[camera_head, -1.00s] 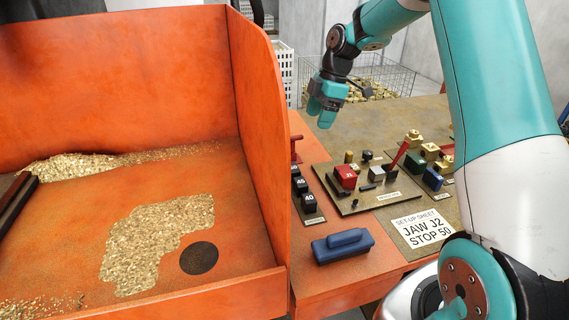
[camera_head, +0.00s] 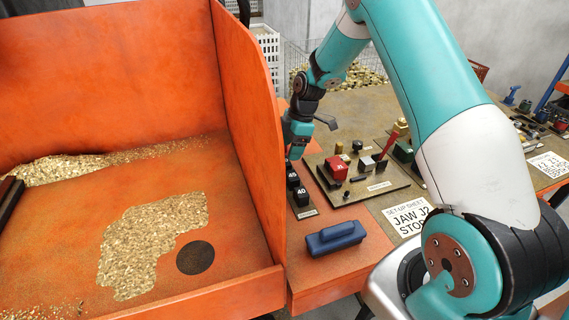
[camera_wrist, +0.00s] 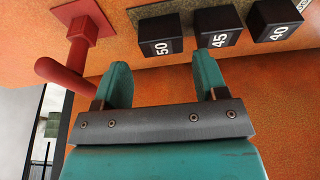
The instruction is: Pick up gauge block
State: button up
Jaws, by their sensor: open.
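Three black gauge blocks stand in a row in the wrist view, marked 50 (camera_wrist: 160,35), 45 (camera_wrist: 218,28) and 40 (camera_wrist: 274,19). In the head view the 45 block (camera_head: 293,180) and the 40 block (camera_head: 301,197) show beside the orange wall; the 50 block is hidden behind my gripper. My gripper (camera_wrist: 163,78) is open and empty, its two teal fingers spread apart. The 50 block lies ahead of the gap between them, apart from both fingertips. In the head view my gripper (camera_head: 291,152) hangs at the far end of the row.
A red handle (camera_wrist: 72,70) stands close to the left finger. The tall orange wall (camera_head: 245,130) rises left of the blocks. A dark fixture board (camera_head: 395,181) with a red block (camera_head: 338,167) lies to the right. A blue-handled tool (camera_head: 335,238) lies in front.

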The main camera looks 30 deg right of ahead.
aim_at(284, 160)
jog(key=x, duration=0.2)
jog(key=p+x, duration=0.1)
jog(key=x, duration=0.1)
jog(key=shift+a+f+p, duration=0.2)
jog(key=shift+a+p, duration=0.1)
jog(key=shift+c, duration=0.5)
jog(key=c, duration=0.9)
jog(key=shift+r, duration=0.1)
